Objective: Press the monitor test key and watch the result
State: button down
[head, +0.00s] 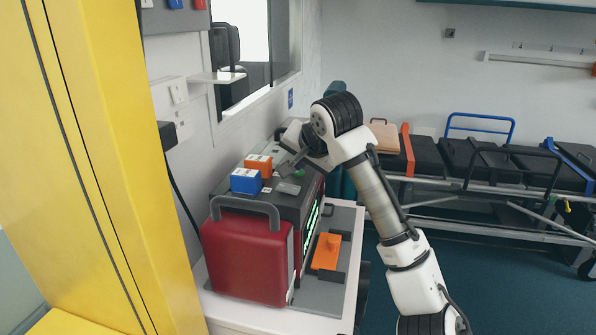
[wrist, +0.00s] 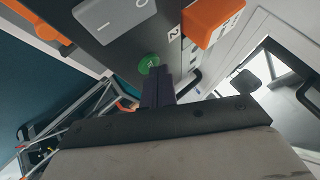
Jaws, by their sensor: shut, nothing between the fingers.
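The monitor (head: 284,205) is a dark grey unit on a white counter. Its side screen (head: 312,228) shows green traces, seen at a steep angle. The round green key (wrist: 149,63) is on its top panel, beside a grey rocker switch (wrist: 115,15) marked I and O; the switch also shows in the head view (head: 289,188). My gripper (wrist: 157,76) is shut and empty. Its fingertips are right at the green key's edge in the wrist view and cover a little of it. I cannot tell whether they touch it. In the head view my gripper (head: 283,172) is low over the panel.
A blue block (head: 246,181) and an orange block (head: 258,164) stand on the monitor's top, close to my gripper. A red case (head: 247,258) with a handle is in front. An orange piece (head: 327,250) lies on a grey tray to the right. A stretcher (head: 480,165) stands behind.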

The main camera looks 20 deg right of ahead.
aim_at(300, 174)
dwell(0.4)
jog(key=shift+r+p, duration=0.75)
jog(key=shift+p, duration=0.05)
notch_tip(300, 174, up, 5)
jog(key=p, duration=0.4)
dwell(0.6)
